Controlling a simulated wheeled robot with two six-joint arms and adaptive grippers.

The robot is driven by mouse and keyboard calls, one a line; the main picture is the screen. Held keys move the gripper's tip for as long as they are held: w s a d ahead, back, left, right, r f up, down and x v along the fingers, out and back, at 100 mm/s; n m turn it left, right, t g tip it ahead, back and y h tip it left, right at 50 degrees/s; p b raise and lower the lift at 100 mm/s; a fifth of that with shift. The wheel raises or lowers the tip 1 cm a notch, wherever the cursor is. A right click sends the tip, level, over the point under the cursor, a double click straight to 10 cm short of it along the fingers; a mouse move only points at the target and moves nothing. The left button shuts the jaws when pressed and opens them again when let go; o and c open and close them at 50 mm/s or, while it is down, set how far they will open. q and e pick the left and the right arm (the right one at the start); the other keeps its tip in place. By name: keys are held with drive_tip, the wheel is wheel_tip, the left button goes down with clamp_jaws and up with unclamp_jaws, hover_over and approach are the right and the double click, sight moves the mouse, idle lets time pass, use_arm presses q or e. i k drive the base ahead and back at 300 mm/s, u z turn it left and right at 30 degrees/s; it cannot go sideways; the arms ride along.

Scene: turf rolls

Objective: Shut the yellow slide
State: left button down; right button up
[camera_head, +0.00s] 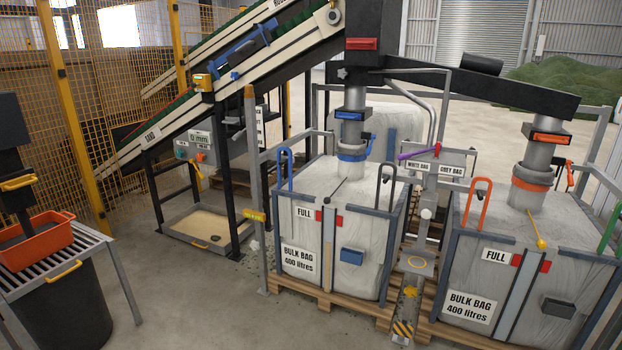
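A yellow slide (18,183) with a loop-like handle sits on the dark spout (12,160) at the left edge of the head view. It sticks out toward the right of the spout. The frame's edge cuts off part of the spout, and I cannot tell how far in the slide is. An orange tray (60,238) with dark contents stands below the spout on a metal grate (90,250). Neither of my grippers is in view.
A black bin (70,315) stands under the grate, which has a yellow handle (65,272). Two framed bulk bags (340,225) (530,270) stand on pallets at centre and right. A conveyor (240,75) slopes up behind. Bare concrete floor (190,300) lies between grate and bags.

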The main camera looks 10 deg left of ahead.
sight(10, 185)
drive_tip(key=i, duration=0.35)
drive_tip(key=u, duration=2.15)
drive_tip(key=i, duration=2.7)
drive_tip(key=z, duration=0.8)
